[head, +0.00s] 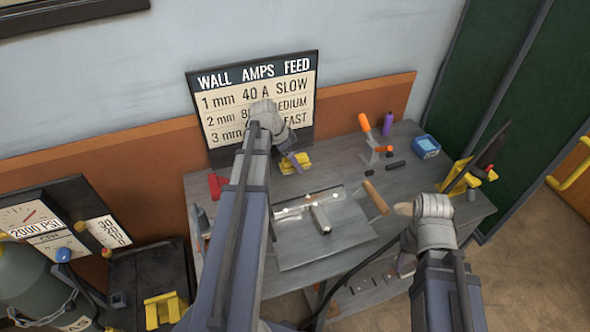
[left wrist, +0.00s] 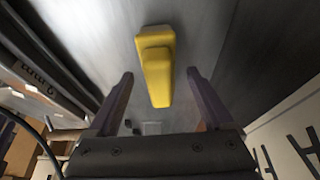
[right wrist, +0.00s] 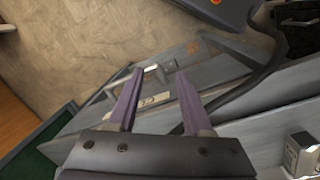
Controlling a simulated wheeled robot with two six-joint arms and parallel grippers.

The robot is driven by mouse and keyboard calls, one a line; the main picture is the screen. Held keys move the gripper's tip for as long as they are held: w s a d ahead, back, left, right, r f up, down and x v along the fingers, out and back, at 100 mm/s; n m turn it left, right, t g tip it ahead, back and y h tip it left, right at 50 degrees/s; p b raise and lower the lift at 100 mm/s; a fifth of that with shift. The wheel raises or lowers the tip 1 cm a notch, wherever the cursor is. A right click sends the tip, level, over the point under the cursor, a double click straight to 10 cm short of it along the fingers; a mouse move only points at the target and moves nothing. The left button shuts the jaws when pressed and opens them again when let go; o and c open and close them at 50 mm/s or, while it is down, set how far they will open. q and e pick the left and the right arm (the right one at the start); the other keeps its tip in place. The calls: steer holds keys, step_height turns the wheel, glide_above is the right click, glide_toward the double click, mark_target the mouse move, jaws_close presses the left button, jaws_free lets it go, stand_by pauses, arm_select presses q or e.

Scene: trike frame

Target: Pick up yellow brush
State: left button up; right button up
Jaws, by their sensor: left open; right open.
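The yellow brush (head: 297,164) lies on the grey workbench in front of the sign, partly hidden by my left gripper in the head view. In the left wrist view the yellow brush (left wrist: 157,62) shows as a yellow block with a raised part, its narrow end between the finger lines. My left gripper (head: 291,158) is open, its fingers (left wrist: 160,74) on either side of the brush and apart from it. My right gripper (head: 405,264) is open and empty at the bench's front right; its fingers also show in the right wrist view (right wrist: 156,84).
On the workbench (head: 345,165) are a metal plate (head: 290,245), a wooden handle (head: 376,196), an orange-handled tool (head: 366,124), a purple bottle (head: 388,124) and a blue box (head: 426,146). The sign (head: 255,75) stands close behind the brush. A gas cylinder (head: 35,270) stands left.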

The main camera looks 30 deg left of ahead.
arm_select(q)
steer(key=shift+w+d+f, duration=0.1)
steer(key=shift+w+f, duration=0.05)
steer(key=shift+f, duration=0.3)
steer(key=shift+r, duration=0.1)
steer(key=shift+c, duration=0.2)
jaws_close()
